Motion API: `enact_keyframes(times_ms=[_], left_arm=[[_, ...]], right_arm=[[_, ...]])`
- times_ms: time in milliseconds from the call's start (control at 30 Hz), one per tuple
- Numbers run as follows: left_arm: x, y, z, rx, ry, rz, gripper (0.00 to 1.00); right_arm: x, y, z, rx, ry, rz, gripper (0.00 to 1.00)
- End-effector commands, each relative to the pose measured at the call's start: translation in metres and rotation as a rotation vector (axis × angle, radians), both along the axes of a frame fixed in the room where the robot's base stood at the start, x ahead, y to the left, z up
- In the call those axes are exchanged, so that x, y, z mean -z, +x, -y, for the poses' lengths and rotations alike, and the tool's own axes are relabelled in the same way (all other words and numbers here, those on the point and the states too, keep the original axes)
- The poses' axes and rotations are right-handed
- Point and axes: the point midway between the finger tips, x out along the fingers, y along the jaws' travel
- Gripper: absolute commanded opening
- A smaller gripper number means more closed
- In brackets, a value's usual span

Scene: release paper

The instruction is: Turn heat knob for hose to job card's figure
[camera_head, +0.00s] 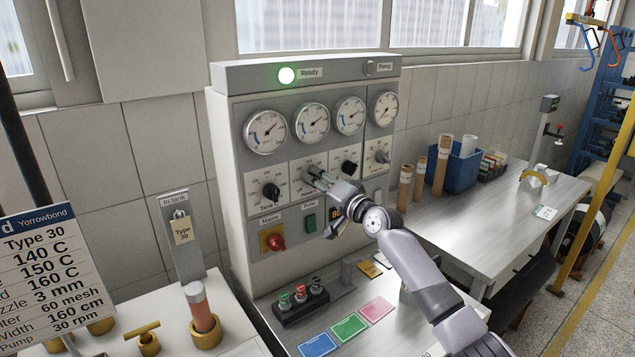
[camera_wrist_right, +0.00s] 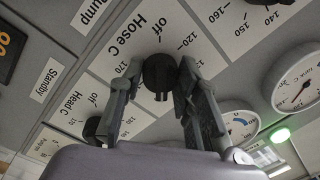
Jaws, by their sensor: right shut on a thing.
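The hose heat knob (camera_wrist_right: 160,72) is black and sits on a white scale plate marked Hose C, with off, 120 and 170 readable. My right gripper (camera_wrist_right: 158,80) is shut on it, one finger on each side. In the head view my right gripper (camera_head: 316,178) reaches the panel and hides most of this knob. The scale figure at the pointer cannot be read. The job card (camera_head: 40,265) at the left edge lists Type 30, 140 C, 150 C, 160 C and more; its row names are partly cut off. My left gripper is not in view.
The tank knob (camera_head: 270,190) and head knob (camera_head: 350,166) flank my right gripper closely. Gauges (camera_head: 312,121) sit above, and a red main switch (camera_head: 275,241) below. A green Ready lamp (camera_head: 287,75) glows. Coloured cards (camera_head: 349,327) lie on the bench.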

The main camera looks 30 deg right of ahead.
Motion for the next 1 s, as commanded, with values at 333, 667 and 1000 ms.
enact_keyframes(times_ms=[333,667,1000], left_arm=[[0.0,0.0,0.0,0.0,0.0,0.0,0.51],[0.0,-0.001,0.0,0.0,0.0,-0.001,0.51],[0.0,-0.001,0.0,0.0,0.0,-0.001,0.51]], right_arm=[[0.0,0.0,0.0,0.001,-0.002,0.001,0.45],[0.0,0.0,0.0,0.0,-0.002,0.0,0.51],[0.003,-0.032,0.006,0.0,-0.004,-0.001,0.51]])
